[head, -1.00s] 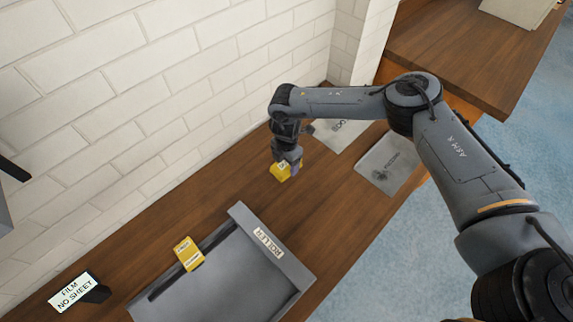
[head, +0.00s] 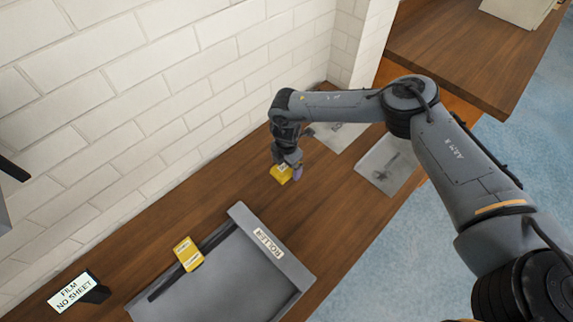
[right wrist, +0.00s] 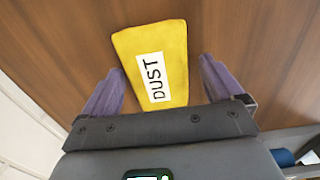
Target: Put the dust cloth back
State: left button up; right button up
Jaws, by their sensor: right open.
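The yellow dust cloth (head: 280,174), labelled DUST, lies on the wooden bench near the wall in the head view. In the right wrist view the cloth (right wrist: 172,50) lies between the two purple fingers, with a gap on each side. My right gripper (right wrist: 160,75) is open around it. In the head view the right gripper (head: 288,167) is directly over the cloth and hides part of it. I cannot make out my left gripper.
A grey tray labelled ROLLER (head: 225,275) stands on the bench, with a second yellow item (head: 188,254) at its far edge. Grey plates (head: 388,165) lie to the right. Bare bench separates cloth and tray.

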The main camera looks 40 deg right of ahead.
aim_at(286, 166)
pick_arm(q)
jog(key=shift+a+r+p, duration=0.1)
jog(key=shift+r+p, duration=0.55)
jog(key=shift+r, duration=0.05)
pick_arm(e)
notch_tip(286, 166, up, 12)
jog(key=shift+r, duration=0.15)
